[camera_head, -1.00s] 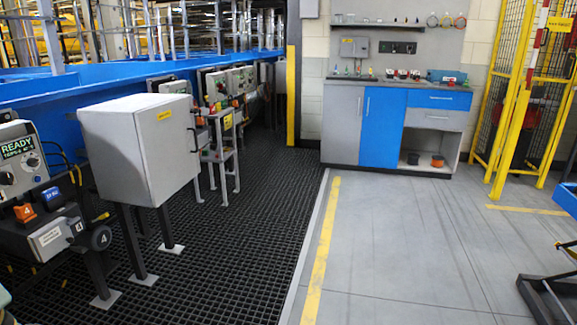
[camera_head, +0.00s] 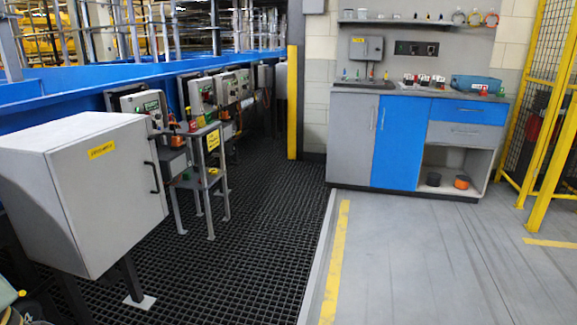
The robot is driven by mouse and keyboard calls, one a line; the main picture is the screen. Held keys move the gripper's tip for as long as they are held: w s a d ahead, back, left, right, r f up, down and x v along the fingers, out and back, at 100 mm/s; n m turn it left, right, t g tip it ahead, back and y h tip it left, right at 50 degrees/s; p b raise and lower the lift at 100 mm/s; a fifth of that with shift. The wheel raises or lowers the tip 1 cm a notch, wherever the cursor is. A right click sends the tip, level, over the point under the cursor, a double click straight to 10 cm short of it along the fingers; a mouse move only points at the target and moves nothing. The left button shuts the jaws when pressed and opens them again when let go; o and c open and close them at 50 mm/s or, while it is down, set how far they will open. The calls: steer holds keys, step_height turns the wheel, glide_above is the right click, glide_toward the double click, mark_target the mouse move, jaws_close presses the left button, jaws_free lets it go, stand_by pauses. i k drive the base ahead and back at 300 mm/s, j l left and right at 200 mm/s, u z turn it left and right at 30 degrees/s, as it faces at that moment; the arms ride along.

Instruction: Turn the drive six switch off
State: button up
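Several grey drive control boxes stand in a row along the blue conveyor. Another box (camera_head: 203,94) and more boxes (camera_head: 238,85) follow further back. Their labels are too small to read, so I cannot tell which is drive six or how its switch is set. My gripper is not in view.
The large grey cabinet (camera_head: 105,205) on legs blocks the left foreground. A small grey stand (camera_head: 213,172) with a yellow sign is beyond it. Dark grating (camera_head: 255,240) and grey floor (camera_head: 430,265) are clear. A workbench (camera_head: 400,143) and yellow fence (camera_head: 555,160) are at the back right.

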mark_target(190, 85)
steer(key=i, duration=1.45)
steer(key=i+u, duration=0.15)
steer(key=i, duration=0.3)
steer(key=i+l+u, duration=0.15)
steer(key=i, duration=0.3)
steer(key=i+l+u, duration=0.2)
steer(key=i, duration=0.25)
steer(key=i+l+u, duration=0.2)
steer(key=i+u, duration=0.15)
steer(key=i+l+u, duration=0.35)
steer(key=i+l, duration=0.35)
steer(key=i+l+u, duration=0.15)
steer(key=i+l, duration=0.2)
steer(key=l, duration=0.15)
steer(key=i+l, duration=0.3)
steer(key=l, duration=0.15)
steer(key=i+l+u, duration=0.15)
steer(key=i+l, duration=0.5)
steer(key=l, duration=0.3)
steer(key=u, duration=0.05)
